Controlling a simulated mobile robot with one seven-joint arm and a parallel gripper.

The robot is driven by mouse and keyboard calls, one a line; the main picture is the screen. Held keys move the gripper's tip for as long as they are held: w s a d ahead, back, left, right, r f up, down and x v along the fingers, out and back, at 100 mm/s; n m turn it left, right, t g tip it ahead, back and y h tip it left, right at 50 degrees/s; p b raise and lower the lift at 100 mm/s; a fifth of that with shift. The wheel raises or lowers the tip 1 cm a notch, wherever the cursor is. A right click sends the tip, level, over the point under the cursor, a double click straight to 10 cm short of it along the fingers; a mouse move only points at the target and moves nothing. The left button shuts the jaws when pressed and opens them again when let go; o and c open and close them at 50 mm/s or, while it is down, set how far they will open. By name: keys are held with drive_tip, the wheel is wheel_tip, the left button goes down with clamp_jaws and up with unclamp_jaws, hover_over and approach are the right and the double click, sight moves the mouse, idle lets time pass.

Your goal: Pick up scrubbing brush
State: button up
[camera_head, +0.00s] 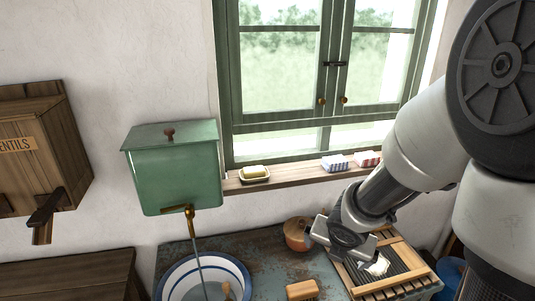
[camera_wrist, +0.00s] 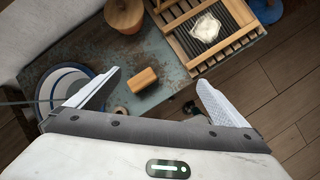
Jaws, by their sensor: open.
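A small wooden block (camera_head: 302,289), which looks like the scrubbing brush, lies on the worn blue-green table at its front. It also shows in the wrist view (camera_wrist: 142,80), between and beyond my fingertips. Its bristles cannot be made out. My gripper (camera_wrist: 159,79) is open with nothing between its fingers. In the head view my gripper (camera_head: 345,243) is above the table, up and to the right of the block, near the slatted rack. It is apart from the block.
A slatted wooden rack (camera_head: 390,291) with a crumpled white cloth (camera_head: 376,266) is at right. A round wooden pot (camera_head: 297,235) stands behind the block. A blue-rimmed basin (camera_head: 243,272) is at left under a green water tank (camera_head: 175,170). The windowsill (camera_head: 300,176) holds soap and small boxes.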

drive_tip(key=a+f+n+g+y, duration=0.1)
drive_tip(key=a+f+n+y, duration=0.1)
drive_tip(key=a+f+n, duration=0.45)
drive_tip(key=n+b, duration=0.2)
drive_tip(key=b, duration=0.7)
approach(303, 288)
drive_tip(key=x, duration=0.4)
drive_tip(key=shift+a+f, duration=0.15)
drive_tip(key=shift+f, duration=0.25)
drive_tip(key=b+x, duration=0.4)
drive_tip(key=x, duration=0.1)
drive_tip(key=shift+w+f, duration=0.2)
drive_tip(key=shift+f, duration=0.1)
drive_tip(key=shift+r, duration=0.1)
drive_tip(key=c, duration=1.2)
drive_tip(key=shift+r, duration=0.1)
wheel_tip(303, 288, up, 10)
drive_tip(key=p, duration=0.9)
